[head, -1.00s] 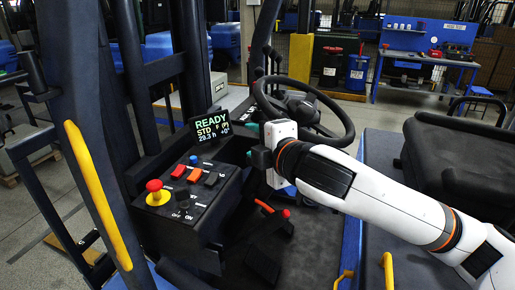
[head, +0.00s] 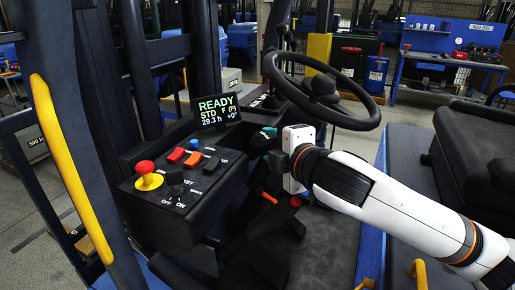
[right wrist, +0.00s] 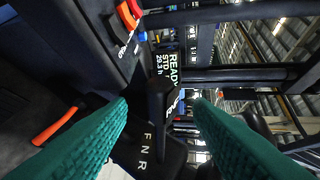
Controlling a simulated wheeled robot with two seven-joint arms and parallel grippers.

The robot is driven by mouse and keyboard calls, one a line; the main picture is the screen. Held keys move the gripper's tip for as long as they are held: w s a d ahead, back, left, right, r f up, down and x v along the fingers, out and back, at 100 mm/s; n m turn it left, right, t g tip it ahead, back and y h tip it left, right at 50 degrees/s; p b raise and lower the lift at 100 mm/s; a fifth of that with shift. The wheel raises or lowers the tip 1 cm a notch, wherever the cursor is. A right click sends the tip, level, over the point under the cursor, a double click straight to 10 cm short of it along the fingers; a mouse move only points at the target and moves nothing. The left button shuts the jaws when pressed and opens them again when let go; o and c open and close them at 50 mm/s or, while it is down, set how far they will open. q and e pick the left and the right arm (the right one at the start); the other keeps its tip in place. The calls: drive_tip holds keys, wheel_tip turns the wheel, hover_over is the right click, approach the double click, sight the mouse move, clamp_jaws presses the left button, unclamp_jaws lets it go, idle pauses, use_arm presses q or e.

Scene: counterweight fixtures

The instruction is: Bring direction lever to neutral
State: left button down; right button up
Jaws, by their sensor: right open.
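The direction lever (right wrist: 159,92) is a dark knob-ended lever in the right wrist view. It stands by a dark housing with the letters F, N, R (right wrist: 146,144); I cannot tell exactly which letter it lines up with. My right gripper (right wrist: 160,106) is open, with a teal ribbed finger on each side of the lever; contact is not clear. In the head view my right gripper (head: 266,138) is beside the console, below the steering wheel, and the lever is not distinguishable there. My left gripper is not in view.
The steering wheel (head: 322,90) is above and right of my right gripper. The console (head: 185,215) carries a red stop button (head: 146,168), switches and a key. The black seat (head: 480,150) is at the right. A yellow handrail (head: 70,165) runs along the left post.

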sight(257, 138)
drive_tip(key=shift+w+a, duration=0.2)
drive_tip(key=shift+w, duration=0.1)
drive_tip(key=p+x, duration=0.2)
drive_tip(key=x, duration=0.4)
drive_tip(key=shift+w+a, duration=0.2)
drive_tip(key=shift+w, duration=0.05)
drive_tip(key=shift+f, duration=0.1)
clamp_jaws()
